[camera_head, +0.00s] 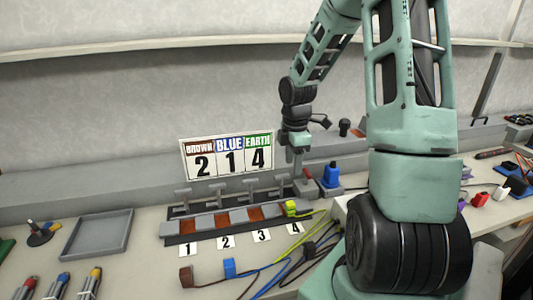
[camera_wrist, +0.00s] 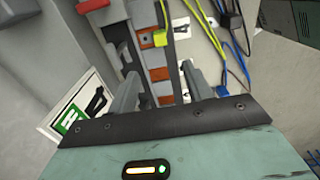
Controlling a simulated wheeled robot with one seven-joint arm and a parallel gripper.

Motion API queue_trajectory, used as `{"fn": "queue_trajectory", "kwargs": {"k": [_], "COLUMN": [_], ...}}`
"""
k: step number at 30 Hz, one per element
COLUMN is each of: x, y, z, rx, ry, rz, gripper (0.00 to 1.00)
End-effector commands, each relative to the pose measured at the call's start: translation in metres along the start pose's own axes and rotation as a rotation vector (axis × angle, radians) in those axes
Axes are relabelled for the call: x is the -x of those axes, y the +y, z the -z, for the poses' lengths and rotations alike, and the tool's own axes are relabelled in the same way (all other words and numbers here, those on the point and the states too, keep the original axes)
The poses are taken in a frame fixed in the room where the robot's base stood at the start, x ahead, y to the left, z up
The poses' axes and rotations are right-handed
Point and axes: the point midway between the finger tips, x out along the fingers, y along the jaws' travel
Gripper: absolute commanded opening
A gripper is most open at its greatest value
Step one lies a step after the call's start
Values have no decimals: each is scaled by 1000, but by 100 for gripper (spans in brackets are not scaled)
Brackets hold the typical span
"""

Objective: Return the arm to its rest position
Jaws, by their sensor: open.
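My arm reaches from the right foreground to the back of the bench in the head view.
A sign (camera_head: 227,157) reads brown 2, blue 1, earth 4. A brown plug (camera_head: 186,276) and a blue plug (camera_head: 229,267) with cables lie in front. A grey tray (camera_head: 97,236) is at left. A blue-topped part (camera_head: 331,175) stands right of the gripper.

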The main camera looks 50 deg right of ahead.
Motion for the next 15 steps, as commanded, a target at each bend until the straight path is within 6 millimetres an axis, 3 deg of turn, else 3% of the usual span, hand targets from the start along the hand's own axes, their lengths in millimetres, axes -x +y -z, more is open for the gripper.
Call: {"fn": "queue_trajectory", "kwargs": {"k": [9, 11, 15], "x": [1, 3, 15], "y": [-1, -4, -25], "z": [4, 16, 73], "rx": [1, -1, -22], "ry": [0, 0, 2], "rz": [0, -1, -2], "gripper": [50, 50, 50]}}
